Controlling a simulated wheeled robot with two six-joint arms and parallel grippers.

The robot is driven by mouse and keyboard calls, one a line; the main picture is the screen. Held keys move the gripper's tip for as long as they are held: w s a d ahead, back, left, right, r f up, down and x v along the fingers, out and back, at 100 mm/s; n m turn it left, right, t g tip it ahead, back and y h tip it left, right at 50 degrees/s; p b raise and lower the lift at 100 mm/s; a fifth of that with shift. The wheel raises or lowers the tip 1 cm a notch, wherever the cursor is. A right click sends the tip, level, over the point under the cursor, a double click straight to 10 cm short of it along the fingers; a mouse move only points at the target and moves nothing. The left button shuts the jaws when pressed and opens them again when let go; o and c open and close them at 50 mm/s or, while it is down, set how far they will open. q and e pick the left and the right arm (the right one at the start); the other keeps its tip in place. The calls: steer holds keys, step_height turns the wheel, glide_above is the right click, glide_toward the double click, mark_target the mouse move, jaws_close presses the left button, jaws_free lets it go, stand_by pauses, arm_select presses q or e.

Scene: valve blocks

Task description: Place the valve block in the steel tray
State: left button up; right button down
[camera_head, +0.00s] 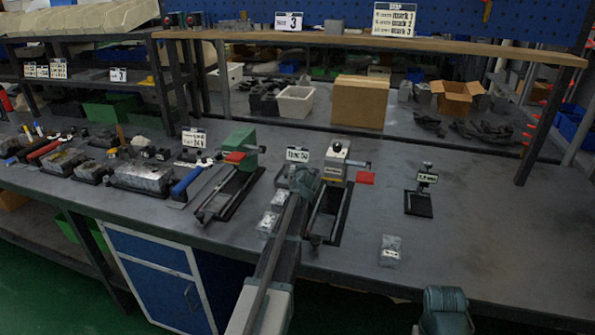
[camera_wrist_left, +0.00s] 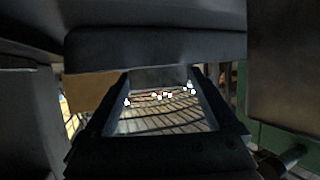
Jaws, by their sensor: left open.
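My left arm comes in from the bottom middle in the head view, and my left gripper (camera_head: 303,182) is over the bench among the fixtures. In the left wrist view its two dark fingers (camera_wrist_left: 160,110) stand apart, with no held object visible between them. Small grey blocks with pale tops lie left of the arm, one (camera_head: 279,200) behind another (camera_head: 268,223). A similar grey block (camera_head: 391,250) sits alone near the front edge, right of the arm. I cannot tell which is the valve block. A grey metal tray-like box (camera_head: 145,178) at the left may be the steel tray.
A green vise fixture (camera_head: 241,150) stands left of the gripper. A fixture with a black knob (camera_head: 337,150) stands close on its right. A small stand (camera_head: 424,187) is farther right. A raised shelf (camera_head: 370,41) spans the back. The right bench is largely clear.

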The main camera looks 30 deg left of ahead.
arm_select(q)
steer(key=p+v, duration=0.3)
steer(key=v, duration=0.8)
steer(key=shift+d+p, duration=0.1)
steer(key=shift+p, duration=0.25)
arm_select(e)
step_height(320, 180, up, 4)
steer(key=shift+r, duration=0.1)
